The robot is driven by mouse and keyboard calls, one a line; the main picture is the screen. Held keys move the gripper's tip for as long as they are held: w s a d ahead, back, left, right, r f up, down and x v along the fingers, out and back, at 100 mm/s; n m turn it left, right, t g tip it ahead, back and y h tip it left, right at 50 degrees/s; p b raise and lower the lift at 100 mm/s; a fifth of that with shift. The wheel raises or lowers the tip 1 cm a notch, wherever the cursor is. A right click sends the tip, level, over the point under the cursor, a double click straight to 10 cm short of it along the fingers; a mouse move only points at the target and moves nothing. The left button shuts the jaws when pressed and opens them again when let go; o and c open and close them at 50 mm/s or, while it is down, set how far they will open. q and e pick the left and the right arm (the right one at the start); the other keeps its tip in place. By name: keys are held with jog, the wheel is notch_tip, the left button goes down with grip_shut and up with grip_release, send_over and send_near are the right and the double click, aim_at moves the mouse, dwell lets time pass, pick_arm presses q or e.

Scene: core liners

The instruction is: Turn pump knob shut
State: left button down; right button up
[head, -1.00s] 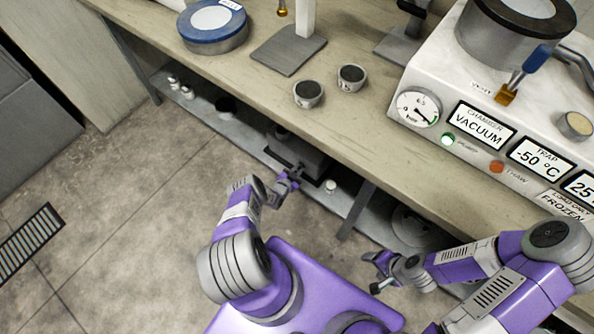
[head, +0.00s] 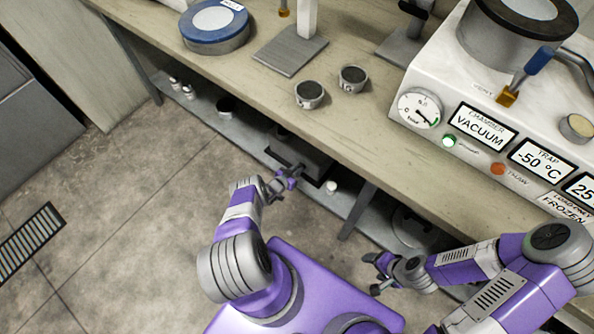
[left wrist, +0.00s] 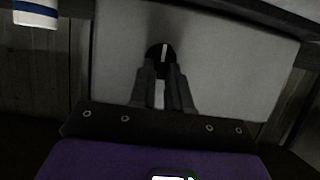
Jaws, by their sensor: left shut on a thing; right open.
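The pump is a dark grey box (head: 312,160) on the low shelf under the bench. In the left wrist view its pale grey face (left wrist: 225,65) fills the middle. The pump knob (left wrist: 164,50) is a round black knob with a white line that stands nearly upright. My left gripper (head: 290,172) is at the pump's front. In the left wrist view the left gripper's fingers (left wrist: 160,72) are shut on the knob and hide its lower part. My right gripper (head: 378,272) is open and empty, low in front of the bench, apart from the pump.
A small white container (head: 331,187) stands right of the pump; a white and blue one (left wrist: 35,12) shows in the left wrist view. The shelf's front edge and a bench leg (head: 357,210) are close by. The bench top (head: 270,100) lies above.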

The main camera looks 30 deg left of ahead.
pick_arm(q)
jog(key=c, duration=1.1)
grip_release()
jog(key=p+v, duration=0.4)
jog(key=v, duration=0.3)
jog(key=shift+s+r, duration=0.2)
